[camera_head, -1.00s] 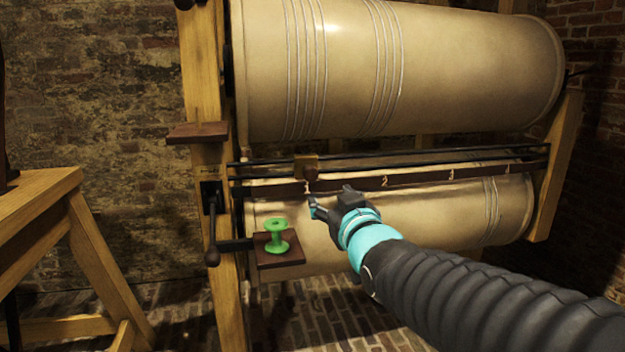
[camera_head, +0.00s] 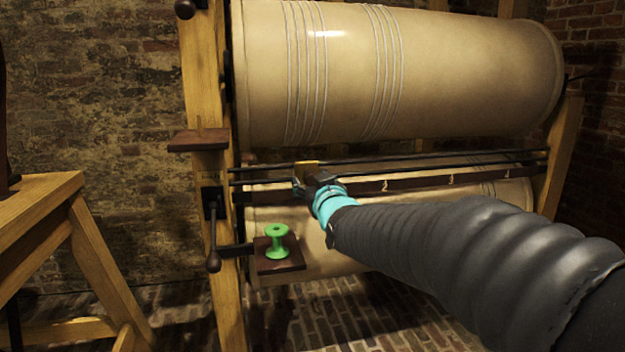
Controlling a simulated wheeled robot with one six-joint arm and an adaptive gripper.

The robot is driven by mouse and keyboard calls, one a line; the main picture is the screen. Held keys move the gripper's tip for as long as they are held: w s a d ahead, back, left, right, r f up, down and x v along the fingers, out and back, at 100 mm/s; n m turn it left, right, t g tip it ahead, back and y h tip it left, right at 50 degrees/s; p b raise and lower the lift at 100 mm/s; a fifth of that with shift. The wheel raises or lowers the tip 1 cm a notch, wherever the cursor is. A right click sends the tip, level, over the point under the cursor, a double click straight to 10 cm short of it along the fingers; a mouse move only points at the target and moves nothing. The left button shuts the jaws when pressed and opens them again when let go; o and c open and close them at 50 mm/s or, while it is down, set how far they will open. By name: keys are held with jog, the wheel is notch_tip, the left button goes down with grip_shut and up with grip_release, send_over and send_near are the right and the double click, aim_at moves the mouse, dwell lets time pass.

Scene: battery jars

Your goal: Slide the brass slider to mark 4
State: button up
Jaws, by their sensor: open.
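The brass slider (camera_head: 306,166) sits on a pair of dark horizontal rails (camera_head: 430,160), toward their left end. Only its upper part shows; my gripper hides the rest, including its dark knob. My gripper (camera_head: 302,182) is right at the slider's front, with its jaws open around or just before the knob; I cannot tell whether they touch it. A dark scale strip (camera_head: 420,182) runs below the rails with pale marks. Marks 2 and 3 show to the right of my gripper. Mark 1 is hidden behind my gripper, and mark 4 is too small to make out.
A large cream drum (camera_head: 450,70) wound with pale cord lies above the rails, and a second drum (camera_head: 290,225) lies below. A green spool (camera_head: 277,240) stands on a small dark shelf at lower left. A crank handle (camera_head: 212,240) hangs on the left wooden post.

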jog(key=shift+w+a, duration=0.15)
jog(key=shift+w, duration=0.3)
grip_shut()
